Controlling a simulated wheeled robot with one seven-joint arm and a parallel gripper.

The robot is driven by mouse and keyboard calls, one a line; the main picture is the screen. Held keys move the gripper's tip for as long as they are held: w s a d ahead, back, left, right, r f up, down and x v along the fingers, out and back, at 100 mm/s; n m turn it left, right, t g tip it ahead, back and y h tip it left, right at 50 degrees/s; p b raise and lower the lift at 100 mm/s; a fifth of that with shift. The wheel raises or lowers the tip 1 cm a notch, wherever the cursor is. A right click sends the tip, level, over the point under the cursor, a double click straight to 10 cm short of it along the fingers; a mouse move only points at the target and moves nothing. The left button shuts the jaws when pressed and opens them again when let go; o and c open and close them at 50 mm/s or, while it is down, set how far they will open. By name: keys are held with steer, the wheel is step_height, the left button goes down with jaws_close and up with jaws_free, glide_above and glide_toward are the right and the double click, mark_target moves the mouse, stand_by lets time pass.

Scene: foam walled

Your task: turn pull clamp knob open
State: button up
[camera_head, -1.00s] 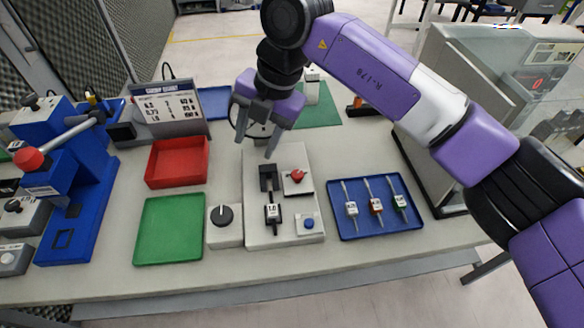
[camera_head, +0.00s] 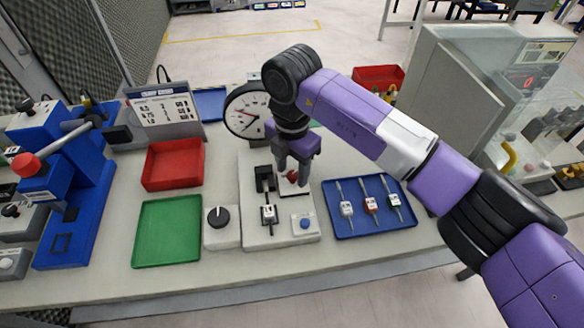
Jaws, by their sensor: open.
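A grey-white fixture plate (camera_head: 257,228) lies mid-table. It bears a red knob (camera_head: 292,176), a black upright clamp piece with a white-labelled block (camera_head: 269,214), and a small box with a blue button (camera_head: 305,223). My gripper (camera_head: 292,174) points down over the red knob, fingers open on either side of it in the picture. The knob is partly hidden by the gripper, and I cannot tell whether the fingers touch it. A grey box with a black rotary knob (camera_head: 218,215) stands just left of the plate. Which knob is the pull clamp's is not labelled legibly.
A green tray (camera_head: 166,232) and a red tray (camera_head: 174,165) lie left. A blue tray (camera_head: 370,224) with several labelled tools lies right. A dial gauge (camera_head: 246,112) stands behind the plate.

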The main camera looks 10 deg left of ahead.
steer(key=shift+f, duration=0.2)
steer(key=shift+c, duration=0.2)
jaws_close()
